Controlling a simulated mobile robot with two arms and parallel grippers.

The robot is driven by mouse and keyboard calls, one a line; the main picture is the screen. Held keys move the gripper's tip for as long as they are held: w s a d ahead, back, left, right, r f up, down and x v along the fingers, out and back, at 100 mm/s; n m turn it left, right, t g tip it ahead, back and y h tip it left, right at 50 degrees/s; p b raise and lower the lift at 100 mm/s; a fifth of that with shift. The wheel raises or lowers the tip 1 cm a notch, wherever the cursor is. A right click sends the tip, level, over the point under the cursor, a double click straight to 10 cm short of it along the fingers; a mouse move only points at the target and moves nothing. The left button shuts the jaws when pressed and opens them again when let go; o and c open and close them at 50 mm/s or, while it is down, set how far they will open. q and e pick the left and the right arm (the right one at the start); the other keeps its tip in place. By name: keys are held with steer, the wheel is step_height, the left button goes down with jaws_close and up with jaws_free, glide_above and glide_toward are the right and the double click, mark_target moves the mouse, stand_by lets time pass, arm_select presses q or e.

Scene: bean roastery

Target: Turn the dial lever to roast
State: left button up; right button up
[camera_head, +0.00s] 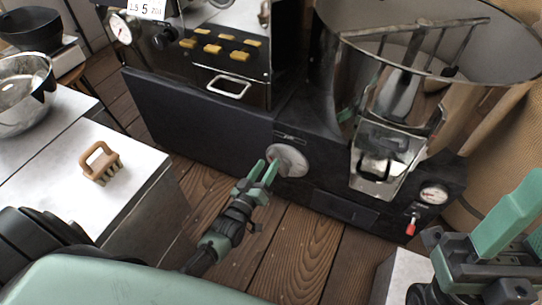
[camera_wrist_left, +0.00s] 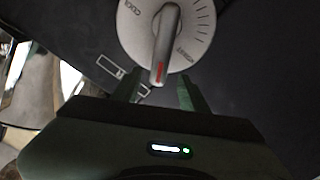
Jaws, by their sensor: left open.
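The round silver dial (camera_head: 291,160) is on the dark front panel of the roaster, low in the middle of the head view. In the left wrist view the dial face (camera_wrist_left: 190,32) has printed marks and words around its rim, too blurred to read surely. Its grey lever (camera_wrist_left: 166,40) has a red mark and points down in the picture. My left gripper (camera_head: 266,170) is open at the dial; in the wrist view its fingers (camera_wrist_left: 158,88) stand on either side of the lever's tip line. Contact cannot be told. My right gripper (camera_head: 522,205) is at the right edge, partly cut off, away from the dial.
The roaster has a drum bowl (camera_head: 440,45), a chute (camera_head: 385,160), a small gauge (camera_head: 433,193) and a red-tipped handle (camera_head: 411,228) right of the dial. A white-topped counter (camera_head: 70,190) with a wooden brush (camera_head: 101,162) stands left. Wooden floor lies open between.

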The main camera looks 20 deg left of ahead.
arm_select(q)
steer(key=s, duration=0.3)
steer(key=shift+s+a+p, duration=0.1)
steer(key=shift+s+p, duration=0.2)
steer(key=shift+p, duration=0.05)
